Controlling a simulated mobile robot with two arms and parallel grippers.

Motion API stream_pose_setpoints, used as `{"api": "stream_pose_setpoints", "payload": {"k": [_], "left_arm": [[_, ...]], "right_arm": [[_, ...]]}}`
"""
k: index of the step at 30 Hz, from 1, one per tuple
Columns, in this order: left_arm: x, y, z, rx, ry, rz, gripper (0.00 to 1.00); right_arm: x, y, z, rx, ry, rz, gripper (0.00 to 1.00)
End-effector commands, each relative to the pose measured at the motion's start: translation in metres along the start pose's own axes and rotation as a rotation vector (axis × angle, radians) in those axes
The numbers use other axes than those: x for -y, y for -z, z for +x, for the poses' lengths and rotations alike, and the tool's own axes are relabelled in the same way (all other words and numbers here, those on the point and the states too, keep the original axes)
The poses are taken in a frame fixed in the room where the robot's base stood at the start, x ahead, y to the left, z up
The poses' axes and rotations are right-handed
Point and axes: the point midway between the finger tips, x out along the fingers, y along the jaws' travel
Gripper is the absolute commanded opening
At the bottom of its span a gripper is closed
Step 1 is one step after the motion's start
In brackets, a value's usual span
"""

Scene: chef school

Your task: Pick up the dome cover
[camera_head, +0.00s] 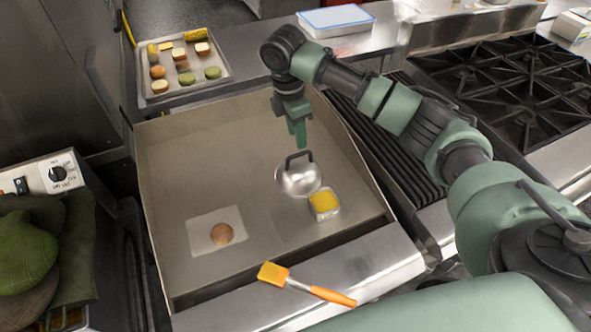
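The dome cover (297,180) is a shiny silver lid with a black arched handle on top. It sits on the flat griddle surface (185,165), right of the middle. My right gripper (298,140) has green fingers that point down just above and behind the handle in the picture. The fingers look apart from the handle, with a small gap. They are seen nearly edge-on, so their opening cannot be told. My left gripper is not in view.
A small metal container of yellow stuff (324,204) stands close to the dome's lower right. A round brown patty (222,234) lies on a white sheet. An orange brush (306,285) lies on the front ledge. A food tray (180,66) and burners (510,80) lie beyond.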

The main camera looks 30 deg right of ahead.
Motion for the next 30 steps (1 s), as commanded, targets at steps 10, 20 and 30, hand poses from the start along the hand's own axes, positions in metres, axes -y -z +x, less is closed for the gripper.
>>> {"api": "stream_pose_setpoints", "payload": {"k": [10,20,30], "left_arm": [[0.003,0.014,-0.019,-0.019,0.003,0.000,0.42],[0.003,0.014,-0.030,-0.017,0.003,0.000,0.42],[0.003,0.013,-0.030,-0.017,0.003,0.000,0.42]], "right_arm": [[0.005,0.002,0.036,0.002,0.005,0.000,0.37],[0.006,0.006,0.074,0.000,0.000,0.001,0.37],[0.006,0.006,0.075,0.001,-0.001,0.000,0.00]]}}
